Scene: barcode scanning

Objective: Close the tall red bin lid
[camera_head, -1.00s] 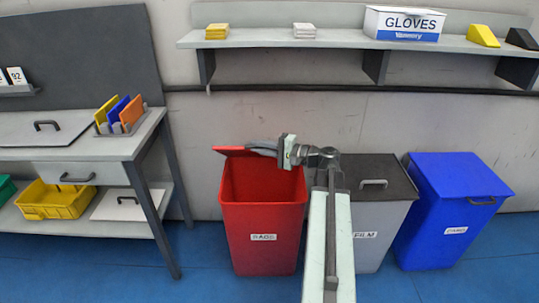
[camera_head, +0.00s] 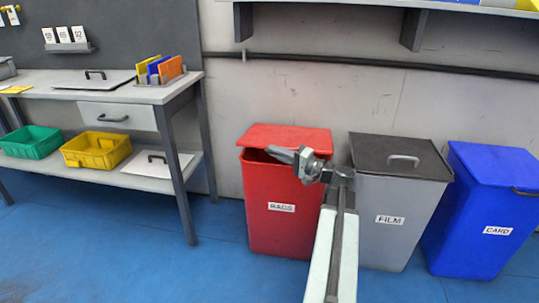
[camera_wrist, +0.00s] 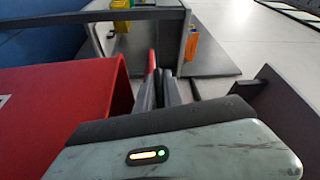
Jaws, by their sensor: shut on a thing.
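The tall red bin (camera_head: 285,220), labelled RAGS, stands against the wall. Its red lid (camera_head: 290,135) is lowered most of the way over the top, with a dark gap under its front left edge. My gripper (camera_head: 272,151) reaches across the bin's front rim to the lid's edge. In the wrist view the red bin wall (camera_wrist: 65,115) fills the left. There my gripper (camera_wrist: 157,82) is shut on the lid, seen as a thin red strip (camera_wrist: 151,60) at the fingers. The exact contact is partly hidden.
A grey FILM bin (camera_head: 390,225) with a dark lid stands close on the right, then a blue CARD bin (camera_head: 485,220). A workbench (camera_head: 190,95) with green and yellow trays is on the left. Blue floor in front is clear.

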